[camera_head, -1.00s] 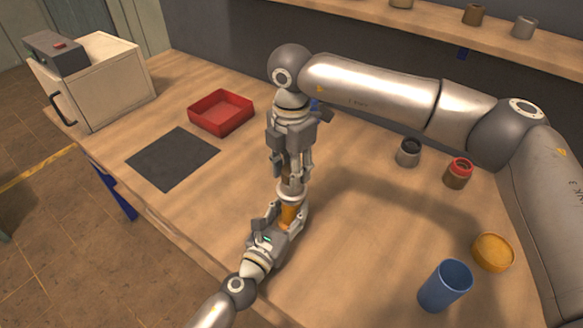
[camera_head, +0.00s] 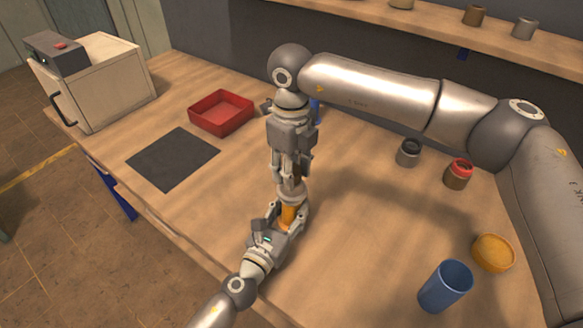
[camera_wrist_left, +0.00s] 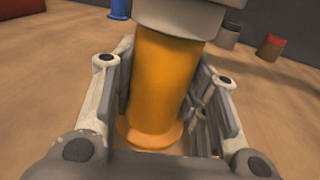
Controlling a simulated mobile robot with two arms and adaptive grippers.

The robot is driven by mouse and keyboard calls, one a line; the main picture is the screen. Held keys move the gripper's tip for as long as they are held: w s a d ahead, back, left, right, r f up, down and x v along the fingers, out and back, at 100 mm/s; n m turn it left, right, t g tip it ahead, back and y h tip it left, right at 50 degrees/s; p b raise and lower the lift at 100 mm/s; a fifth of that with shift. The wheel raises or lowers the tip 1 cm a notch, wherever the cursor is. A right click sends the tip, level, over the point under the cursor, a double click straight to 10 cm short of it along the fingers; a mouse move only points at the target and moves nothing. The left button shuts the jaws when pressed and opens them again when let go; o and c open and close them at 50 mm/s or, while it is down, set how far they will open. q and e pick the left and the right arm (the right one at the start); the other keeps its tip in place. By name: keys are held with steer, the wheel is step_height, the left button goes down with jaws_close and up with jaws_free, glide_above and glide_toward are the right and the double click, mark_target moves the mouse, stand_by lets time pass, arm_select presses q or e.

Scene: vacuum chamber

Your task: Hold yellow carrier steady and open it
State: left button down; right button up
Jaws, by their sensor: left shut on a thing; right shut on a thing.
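The yellow carrier (camera_head: 288,214) stands upright near the table's front edge. My left gripper (camera_head: 286,222) comes in from the lower left and is shut around its body. In the left wrist view the carrier's orange-yellow body (camera_wrist_left: 160,85) sits between the fingers (camera_wrist_left: 160,110), with a wider foot at the bottom. A pale grey cap (camera_wrist_left: 182,18) covers its top. My right gripper (camera_head: 290,180) points straight down from above and is shut on the top part at the pale cap (camera_head: 291,194). The fingers hide much of the cap, and I see no gap below it.
A red tray (camera_head: 221,112) and a dark mat (camera_head: 173,159) lie left, near a cream box (camera_head: 108,85). Table around the carrier is clear.

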steer(key=n, duration=1.4)
steer(key=shift+r+n, duration=0.1)
steer(key=shift+n, duration=0.3)
steer(key=n, duration=1.3)
steer(key=shift+r, duration=0.25)
steer(key=shift+r, duration=0.85)
